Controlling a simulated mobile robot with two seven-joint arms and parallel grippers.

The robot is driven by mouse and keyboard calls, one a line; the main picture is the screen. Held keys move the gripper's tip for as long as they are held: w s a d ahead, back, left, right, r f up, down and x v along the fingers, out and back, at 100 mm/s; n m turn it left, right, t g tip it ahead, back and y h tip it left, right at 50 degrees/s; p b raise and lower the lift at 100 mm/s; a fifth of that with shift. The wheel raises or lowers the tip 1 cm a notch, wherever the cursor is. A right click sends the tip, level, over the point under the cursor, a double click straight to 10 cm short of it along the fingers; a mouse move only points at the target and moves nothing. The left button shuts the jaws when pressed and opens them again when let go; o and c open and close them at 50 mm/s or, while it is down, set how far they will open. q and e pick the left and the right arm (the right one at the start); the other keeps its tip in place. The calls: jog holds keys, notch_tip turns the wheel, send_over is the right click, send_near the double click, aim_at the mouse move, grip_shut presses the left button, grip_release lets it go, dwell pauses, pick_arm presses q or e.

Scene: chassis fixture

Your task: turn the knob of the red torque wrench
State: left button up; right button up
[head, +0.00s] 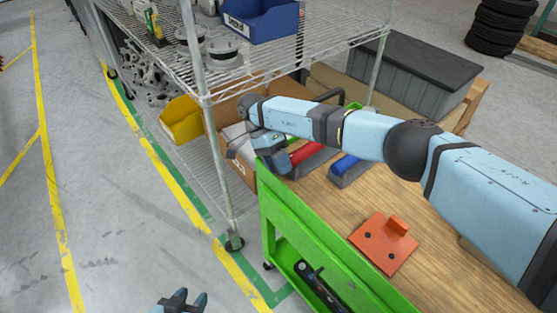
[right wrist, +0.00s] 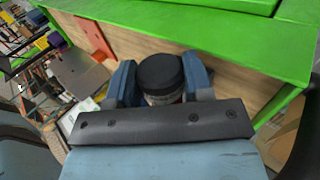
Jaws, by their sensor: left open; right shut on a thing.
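The red torque wrench (head: 310,160) lies in a grey holder at the far end of the wooden bench top, partly hidden by my right arm in the head view. In the right wrist view, a round black knob (right wrist: 160,72) sits between the two blue fingers of my right gripper (right wrist: 160,82), which is shut on it. The right gripper (head: 282,160) also shows small in the head view at the wrench's near end. My left gripper (head: 184,300) is open and empty at the bottom edge of the head view, over the floor.
A blue tool (head: 346,170) lies in a holder beside the red one. An orange bracket (head: 384,243) sits on the bench top. The green cart frame (head: 310,245) edges the bench. A wire rack (head: 290,50) with a yellow bin (head: 183,120) stands behind. Floor at left is clear.

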dwell(0.4)
jog(key=o, duration=0.9)
jog(key=shift+c, duration=0.2)
pick_arm(q)
jog(key=shift+r, duration=0.35)
pick_arm(e)
jog(key=shift+o, duration=0.3)
pick_arm(q)
jog(key=shift+a, duration=0.1)
